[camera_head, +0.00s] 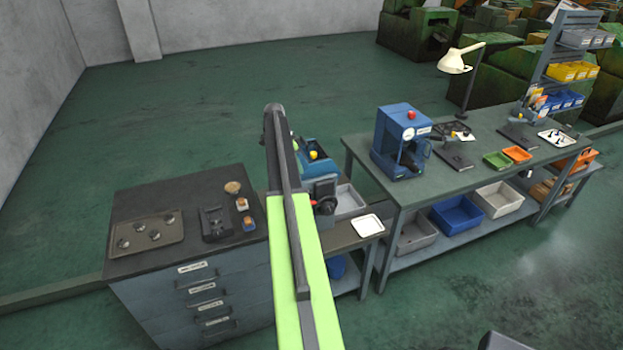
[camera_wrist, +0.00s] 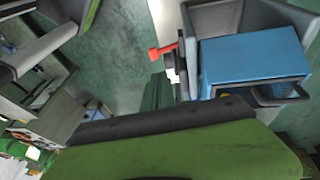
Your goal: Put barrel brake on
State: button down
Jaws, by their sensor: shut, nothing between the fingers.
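A small blue machine (camera_head: 318,170) stands on a low bench, partly hidden behind my arm. It has a yellow knob (camera_head: 314,155) on top and a dark front part with a red knob (camera_head: 313,203). The wrist view shows a blue box-shaped body (camera_wrist: 252,62) between grey walls, with a red handle (camera_wrist: 163,49) to its left. I cannot tell for sure which part is the barrel brake. My green and dark grey arm rises in front of the machine in the head view. My gripper's fingers do not show in either view.
A dark-topped drawer cabinet (camera_head: 150,262) stands at left, with a tray (camera_head: 147,234) of small round parts. A long workbench (camera_head: 455,190) at right carries a blue press (camera_head: 401,140) and a lamp (camera_head: 455,61). A white tray (camera_head: 367,225) lies right of my arm. Open green floor lies behind.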

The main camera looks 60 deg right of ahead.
jog(key=shift+s+d+r, duration=0.1)
jog(key=shift+s+d, duration=0.2)
jog(key=shift+d, duration=0.05)
jog(key=b, duration=1.3)
send_near(313, 202)
jog(key=x, duration=0.6)
jog(key=shift+w+d, duration=0.25)
jog(key=shift+d, duration=0.15)
jog(key=shift+s+a+f+b, duration=0.15)
jog(key=shift+s+f+b, duration=0.05)
jog(key=shift+f+b, duration=0.1)
